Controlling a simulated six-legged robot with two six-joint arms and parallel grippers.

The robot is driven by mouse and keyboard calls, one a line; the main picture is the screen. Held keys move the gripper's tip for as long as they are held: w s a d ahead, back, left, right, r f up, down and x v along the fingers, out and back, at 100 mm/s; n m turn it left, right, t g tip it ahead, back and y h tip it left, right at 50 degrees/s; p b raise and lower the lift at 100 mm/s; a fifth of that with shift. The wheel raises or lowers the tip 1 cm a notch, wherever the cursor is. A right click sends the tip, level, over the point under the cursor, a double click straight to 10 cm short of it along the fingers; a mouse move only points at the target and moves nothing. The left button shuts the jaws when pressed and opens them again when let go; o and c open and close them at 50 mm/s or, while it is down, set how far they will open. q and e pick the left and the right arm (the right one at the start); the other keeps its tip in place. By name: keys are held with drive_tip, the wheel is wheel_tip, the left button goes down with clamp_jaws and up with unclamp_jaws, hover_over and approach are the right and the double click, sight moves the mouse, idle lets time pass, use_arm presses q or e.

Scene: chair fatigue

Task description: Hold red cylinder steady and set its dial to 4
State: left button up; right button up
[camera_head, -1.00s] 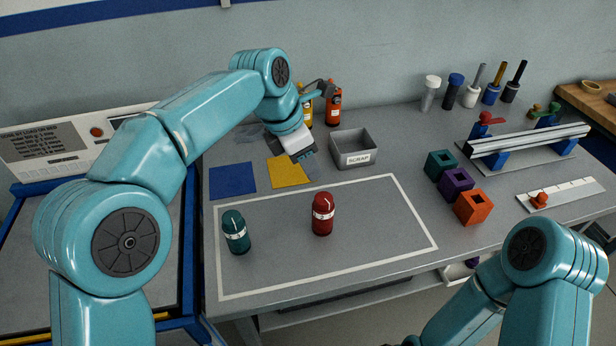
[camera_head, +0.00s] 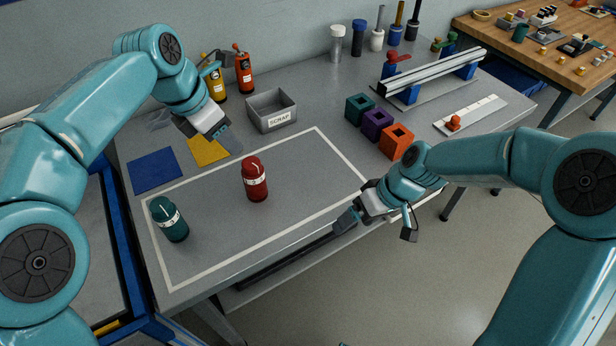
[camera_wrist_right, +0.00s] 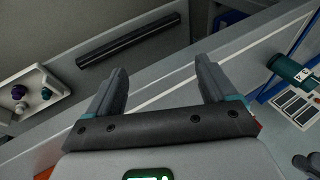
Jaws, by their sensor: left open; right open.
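The red cylinder (camera_head: 255,180) stands upright inside the white-outlined area of the grey table, with a pale band around it. A teal cylinder (camera_head: 169,220) with a similar band stands to its left and shows at the right of the right wrist view (camera_wrist_right: 292,71). The dial reading is too small to tell. My left gripper (camera_head: 229,143) is open and empty, above the table behind and left of the red cylinder. My right gripper (camera_head: 343,222) is open and empty, near the table's front edge, right of the red cylinder; its two fingers show apart in the right wrist view (camera_wrist_right: 160,85).
A scrap bin (camera_head: 272,112), blue mat (camera_head: 155,171) and yellow mat (camera_head: 205,151) lie behind the outline. Orange (camera_head: 397,143), purple (camera_head: 377,124) and teal (camera_head: 359,108) blocks stand at the right. Yellow and orange bottles (camera_head: 243,72) stand at the back. Free table surrounds the red cylinder.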

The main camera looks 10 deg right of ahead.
drive_tip(key=w+a+r+m+t+y, duration=0.2)
drive_tip(key=a+r+m+y, duration=0.2)
drive_tip(key=a+m, duration=0.55)
drive_tip(key=m+t+y, duration=0.2)
drive_tip(key=m+t, duration=0.2)
drive_tip(key=m, duration=1.4)
approach(248, 177)
drive_tip(key=w+a+f, duration=0.3)
drive_tip(key=w+a, duration=0.1)
drive_tip(key=w+a+f, duration=0.3)
drive_tip(key=a+f, duration=0.1)
drive_tip(key=shift+w+f, duration=0.1)
drive_tip(key=shift+w, duration=0.3)
drive_tip(key=c, duration=1.3)
